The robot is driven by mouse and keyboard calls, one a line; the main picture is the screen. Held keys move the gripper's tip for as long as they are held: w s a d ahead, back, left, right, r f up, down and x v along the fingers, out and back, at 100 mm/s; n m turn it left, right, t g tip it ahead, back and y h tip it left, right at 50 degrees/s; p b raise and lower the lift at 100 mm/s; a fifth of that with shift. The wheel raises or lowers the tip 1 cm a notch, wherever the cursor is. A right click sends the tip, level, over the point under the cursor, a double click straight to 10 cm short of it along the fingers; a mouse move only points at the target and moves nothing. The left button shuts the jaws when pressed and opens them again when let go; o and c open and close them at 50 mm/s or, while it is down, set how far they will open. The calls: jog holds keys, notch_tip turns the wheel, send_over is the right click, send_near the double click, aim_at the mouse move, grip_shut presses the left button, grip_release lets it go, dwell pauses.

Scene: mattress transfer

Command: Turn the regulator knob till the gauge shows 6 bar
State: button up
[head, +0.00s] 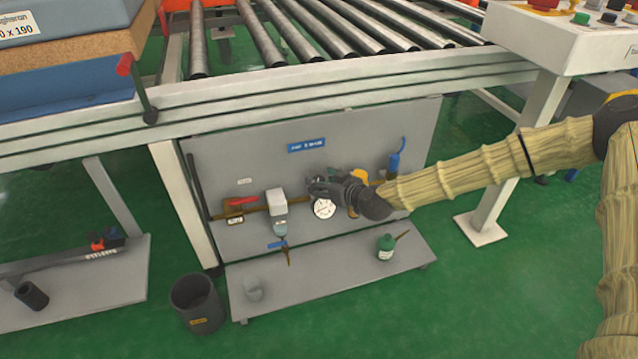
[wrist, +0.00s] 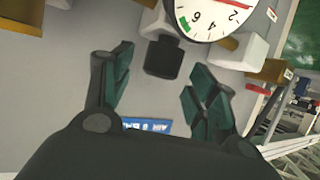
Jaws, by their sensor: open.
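The pressure gauge (head: 323,208) is a round white dial on the grey panel, just below my gripper (head: 322,187) in the head view. In the wrist view the gauge (wrist: 213,14) is cut off by the top edge. A red needle points to the right, and a 4 and a 6 show; the exact reading cannot be told. A dark knob (wrist: 162,58) stands beside the gauge. My gripper (wrist: 160,82) is open and empty, its fingers on either side of the knob's line and apart from it. The gripper hides the knob in the head view.
A red-handled valve (head: 240,203), a white unit (head: 277,197) and a blue-handled part (head: 396,160) are on the panel. A green oil can (head: 387,247) and pale cup (head: 252,289) stand on the shelf (head: 330,270). The roller conveyor (head: 310,85) is above.

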jog(key=shift+x, duration=1.3)
jog(key=c, duration=1)
jog(key=shift+c, duration=0.2)
